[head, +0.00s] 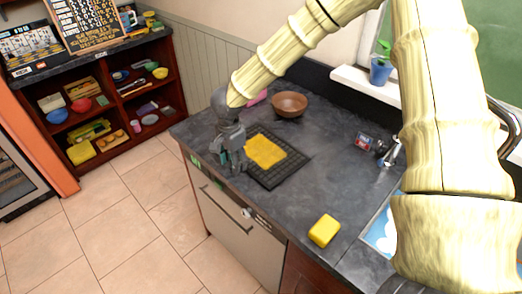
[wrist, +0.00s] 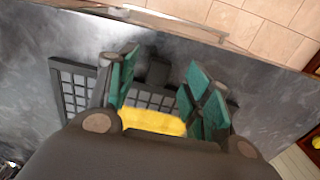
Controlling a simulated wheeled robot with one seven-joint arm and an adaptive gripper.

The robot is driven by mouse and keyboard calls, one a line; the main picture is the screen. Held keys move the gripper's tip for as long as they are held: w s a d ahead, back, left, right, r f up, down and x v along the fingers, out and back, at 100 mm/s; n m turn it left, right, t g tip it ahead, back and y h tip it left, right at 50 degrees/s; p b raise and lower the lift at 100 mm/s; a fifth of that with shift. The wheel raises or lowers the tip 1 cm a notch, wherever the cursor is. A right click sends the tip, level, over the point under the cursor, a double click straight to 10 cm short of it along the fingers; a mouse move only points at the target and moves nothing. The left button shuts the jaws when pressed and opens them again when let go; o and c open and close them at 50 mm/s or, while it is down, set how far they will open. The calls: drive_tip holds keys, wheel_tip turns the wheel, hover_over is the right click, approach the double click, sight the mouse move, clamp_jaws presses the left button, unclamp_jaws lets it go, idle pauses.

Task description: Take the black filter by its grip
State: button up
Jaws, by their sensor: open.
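A dark, blocky piece (wrist: 157,72) shows between my fingers in the wrist view, at the edge of a black grid rack; it may be the black filter or its grip, but I cannot tell. My gripper (wrist: 160,88) is open, with its green-padded fingers on either side of that piece. I cannot tell whether they touch it. In the head view my gripper (head: 232,162) points down at the left end of the black rack (head: 285,173) on the counter and hides what is below it. A yellow cloth or sponge (head: 265,151) lies on the rack.
A brown bowl (head: 289,104) and a pink item stand behind the rack. A yellow sponge (head: 324,230) lies near the counter's front edge. A tap (head: 391,152) and sink are at the right. The counter between rack and sponge is clear.

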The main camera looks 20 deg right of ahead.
drive_tip(key=shift+f, duration=1)
clamp_jaws()
